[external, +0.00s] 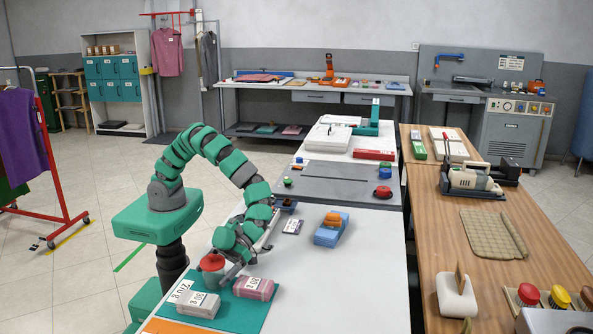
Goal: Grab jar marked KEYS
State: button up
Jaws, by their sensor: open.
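A teal mat (234,318) lies on the near end of the white table. A red-topped jar (211,267) stands on its far left part. My gripper (247,261) is open, low over the far edge of the mat, just right of the red-topped jar and behind the pink container. My wrist hides part of this area.
An orange sheet (180,327) is at the near edge. The table's right side is clear. A wooden counter (500,235) stands to the right.

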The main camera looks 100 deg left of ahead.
jog(key=shift+s+d+f, duration=0.15)
jog(key=shift+d, duration=0.2)
jog(key=c, duration=1.3)
jog(key=shift+o, duration=0.2)
